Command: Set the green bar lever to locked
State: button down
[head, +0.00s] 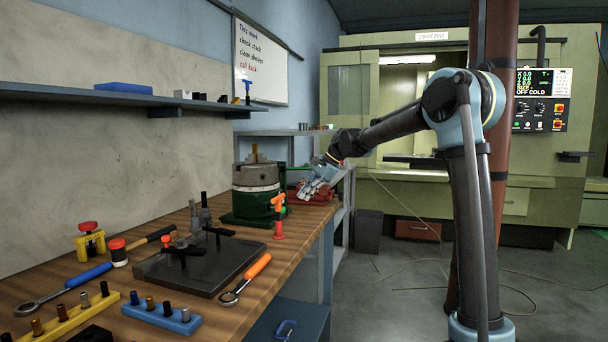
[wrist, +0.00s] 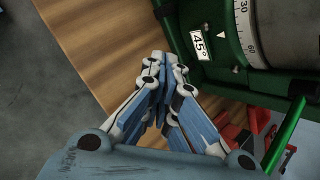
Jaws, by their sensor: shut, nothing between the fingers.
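A green bar (wrist: 285,137), which looks like the lever, runs slanting at the lower right of the wrist view. Its far end is cut off by the frame, and I cannot read its locked mark. It belongs beside the green rotary fixture (head: 250,208) with a grey round top, on the bench. In the wrist view the fixture's green body (wrist: 190,60) shows a "45°" label and a degree scale. My gripper (wrist: 165,62) is shut and empty, its tips close to the fixture's edge and apart from the bar. In the head view my gripper (head: 312,188) is right of the fixture.
Red items (head: 298,197) lie near my gripper. Open floor lies right of the bench.

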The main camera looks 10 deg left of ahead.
aim_at(297, 169)
jog(key=s+r+n+t+h, duration=0.3)
jog(key=r+n+t, duration=0.2)
jog(key=r, duration=0.2)
jog(key=s+r+n+t+h, duration=0.2)
jog(key=s+r+n+t, duration=0.1)
jog(key=r+n+t, duration=0.3)
jog(key=w+r+x, duration=0.1)
jog(key=r+x, duration=0.1)
jog(key=x, duration=1)
jog(key=shift+w+a+m+g, duration=0.2)
jog(key=shift+w+m+g, duration=0.15)
jog(key=shift+w, duration=0.2)
jog(key=shift+r, duration=0.15)
